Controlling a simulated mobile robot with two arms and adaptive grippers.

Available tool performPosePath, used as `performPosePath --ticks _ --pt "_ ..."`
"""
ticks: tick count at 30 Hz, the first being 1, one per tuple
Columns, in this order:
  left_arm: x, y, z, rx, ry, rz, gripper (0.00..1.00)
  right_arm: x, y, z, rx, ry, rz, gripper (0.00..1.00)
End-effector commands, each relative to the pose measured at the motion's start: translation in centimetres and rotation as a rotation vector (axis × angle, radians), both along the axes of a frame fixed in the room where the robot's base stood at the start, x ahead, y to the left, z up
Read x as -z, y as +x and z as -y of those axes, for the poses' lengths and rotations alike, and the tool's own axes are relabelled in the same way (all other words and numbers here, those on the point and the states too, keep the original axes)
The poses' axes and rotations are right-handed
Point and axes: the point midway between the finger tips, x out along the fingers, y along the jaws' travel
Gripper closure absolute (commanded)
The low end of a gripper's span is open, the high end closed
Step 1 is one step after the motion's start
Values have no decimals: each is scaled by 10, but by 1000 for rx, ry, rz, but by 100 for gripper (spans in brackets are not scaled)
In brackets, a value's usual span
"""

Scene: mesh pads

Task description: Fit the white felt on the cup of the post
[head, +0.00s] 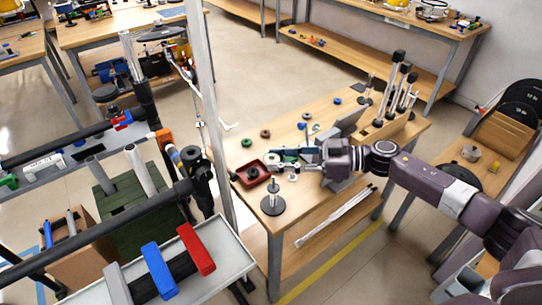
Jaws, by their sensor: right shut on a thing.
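The post (273,192) stands upright on a round dark base near the front left corner of the wooden table. Its small cup at the top is too small to make out clearly. My right gripper (274,157) reaches in from the right, above the table and behind the post's top in the picture. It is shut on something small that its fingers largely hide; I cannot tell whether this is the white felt. A small pale ring (292,177) shows just below the gripper, to the right of the post. My left gripper is out of view.
A red tray (236,178) with a dark round piece lies left of the gripper. Several coloured rings, among them a green one (246,143), lie farther back. Tall dark-topped posts (392,75) stand at the back right. A grey upright (205,75) rises left of the table.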

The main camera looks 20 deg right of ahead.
Motion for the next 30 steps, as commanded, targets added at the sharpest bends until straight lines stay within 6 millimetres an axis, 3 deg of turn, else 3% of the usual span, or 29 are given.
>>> performPosePath --ticks 15,30 --pt "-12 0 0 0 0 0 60 -1 -1 4 4 -6 -13 80" --pt "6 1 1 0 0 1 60 34 -2 3 3 -6 -12 80"
